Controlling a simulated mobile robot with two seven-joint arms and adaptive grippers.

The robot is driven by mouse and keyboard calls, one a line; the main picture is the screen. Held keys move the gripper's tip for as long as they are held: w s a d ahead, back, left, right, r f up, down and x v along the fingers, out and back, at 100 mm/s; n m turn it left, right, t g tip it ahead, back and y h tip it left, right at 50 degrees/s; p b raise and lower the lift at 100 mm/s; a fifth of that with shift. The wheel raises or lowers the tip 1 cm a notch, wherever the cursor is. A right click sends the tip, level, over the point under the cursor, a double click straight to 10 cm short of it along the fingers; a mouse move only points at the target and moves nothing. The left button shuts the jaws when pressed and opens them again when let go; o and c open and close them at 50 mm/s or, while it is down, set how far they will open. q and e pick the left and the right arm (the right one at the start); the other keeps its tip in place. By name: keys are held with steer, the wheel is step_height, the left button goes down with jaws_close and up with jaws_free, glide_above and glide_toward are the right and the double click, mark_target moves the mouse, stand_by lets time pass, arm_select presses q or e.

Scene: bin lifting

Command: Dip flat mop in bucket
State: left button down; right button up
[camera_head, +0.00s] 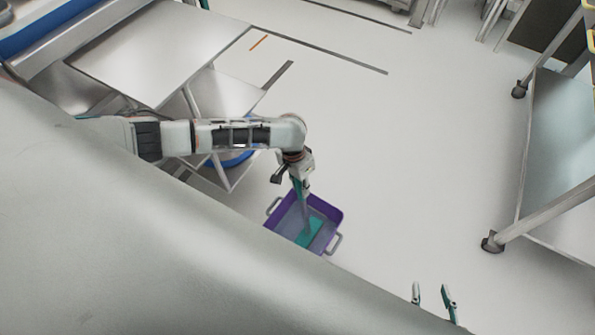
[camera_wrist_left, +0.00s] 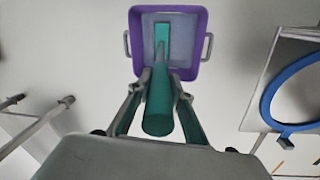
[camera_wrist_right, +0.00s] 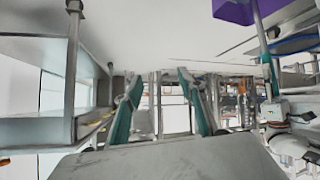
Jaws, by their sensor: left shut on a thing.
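The purple bucket (camera_head: 334,212) with grey side handles stands on the floor in the head view. It also shows at the top of the left wrist view (camera_wrist_left: 202,25), with light water or lining inside. The flat mop's teal head (camera_head: 309,234) lies within the bucket's rim; whether it touches the bottom cannot be told. My left gripper (camera_head: 303,188) is above the bucket, shut on the mop's teal handle (camera_wrist_left: 158,112), which runs down into the bucket. My right gripper (camera_head: 431,291) is open and empty, right of the bucket; its spread fingers show in the right wrist view (camera_wrist_right: 159,78).
A metal table (camera_head: 155,50) with a lower shelf stands at upper left, a blue round rim (camera_head: 232,158) below it. A wheeled metal cart (camera_head: 560,150) stands at right. The floor (camera_head: 410,150) between is clear. The bucket's edge (camera_wrist_right: 233,10) shows in the right wrist view.

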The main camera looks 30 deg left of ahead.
arm_select(q)
step_height(320, 180, up, 3)
steer(key=shift+w+f+p, duration=0.15)
steer(key=shift+f+p, duration=0.05)
steer(key=shift+p, duration=0.6)
steer(key=shift+r+p, duration=0.45)
steer(key=shift+r, duration=0.1)
step_height(320, 180, up, 7)
steer(key=p, duration=0.8)
step_height(320, 180, up, 2)
steer(key=shift+p, duration=1.15)
steer(key=shift+r+p, duration=0.35)
steer(key=shift+r, duration=1.35)
arm_select(e)
step_height(320, 180, up, 11)
steer(key=shift+s+d+f+m, duration=0.2)
steer(key=shift+s+d+m, duration=0.1)
steer(key=shift+s, duration=0.1)
steer(key=shift+d+f, duration=0.1)
steer(key=shift+d, duration=0.35)
